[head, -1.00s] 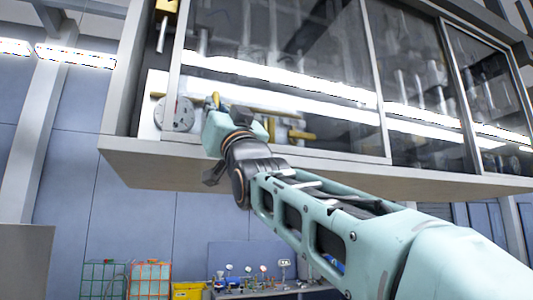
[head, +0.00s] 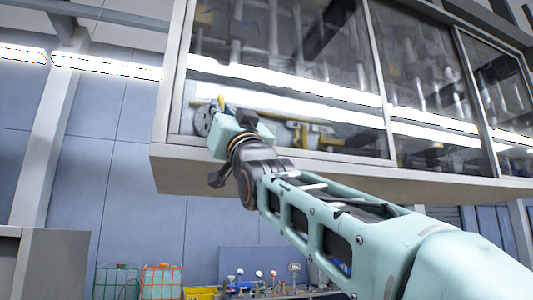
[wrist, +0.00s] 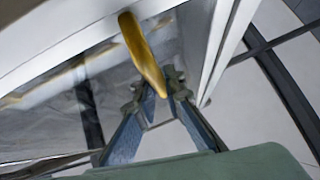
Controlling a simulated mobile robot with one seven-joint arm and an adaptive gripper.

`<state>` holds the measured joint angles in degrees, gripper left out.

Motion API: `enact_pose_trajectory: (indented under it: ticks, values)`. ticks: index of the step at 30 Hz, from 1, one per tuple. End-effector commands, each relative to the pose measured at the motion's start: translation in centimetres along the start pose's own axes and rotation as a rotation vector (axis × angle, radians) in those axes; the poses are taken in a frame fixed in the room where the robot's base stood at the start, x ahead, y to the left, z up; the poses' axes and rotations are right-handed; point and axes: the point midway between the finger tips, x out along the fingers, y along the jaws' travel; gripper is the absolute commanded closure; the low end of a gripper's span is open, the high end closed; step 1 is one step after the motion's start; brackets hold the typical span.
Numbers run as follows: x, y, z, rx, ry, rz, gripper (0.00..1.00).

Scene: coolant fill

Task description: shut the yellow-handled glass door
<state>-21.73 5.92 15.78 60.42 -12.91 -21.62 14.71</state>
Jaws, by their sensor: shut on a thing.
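The glass door (head: 285,40) is a tall framed pane at the left end of a wall cabinet (head: 270,178). Its left edge stands close against the cabinet's left frame; I cannot tell if a thin gap remains. Its yellow handle shows large in the wrist view (wrist: 143,48) as a tapered bar, its lower end between my fingers. My gripper (head: 222,108) is at the door's lower left and mostly covers the handle in the head view. In the wrist view, my gripper (wrist: 162,90) is shut on the handle.
Further glass panes (head: 415,70) continue to the right. Yellow pipe parts (head: 315,133) and a round gauge-like disc show behind the glass. Below are a bench with small items (head: 265,285), a yellow bin (head: 200,293) and wire-framed containers (head: 160,281). Space below the cabinet is open.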

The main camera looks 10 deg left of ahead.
Motion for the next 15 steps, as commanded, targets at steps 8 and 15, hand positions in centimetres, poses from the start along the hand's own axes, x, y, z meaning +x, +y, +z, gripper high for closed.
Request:
enact_pose_trajectory:
  ticks: [8,15]
  values:
    - [0.05,-0.29,-0.28,0.002,0.005,-0.004,1.00]
    - [0.05,-0.33,-0.27,0.003,0.005,-0.005,0.80]
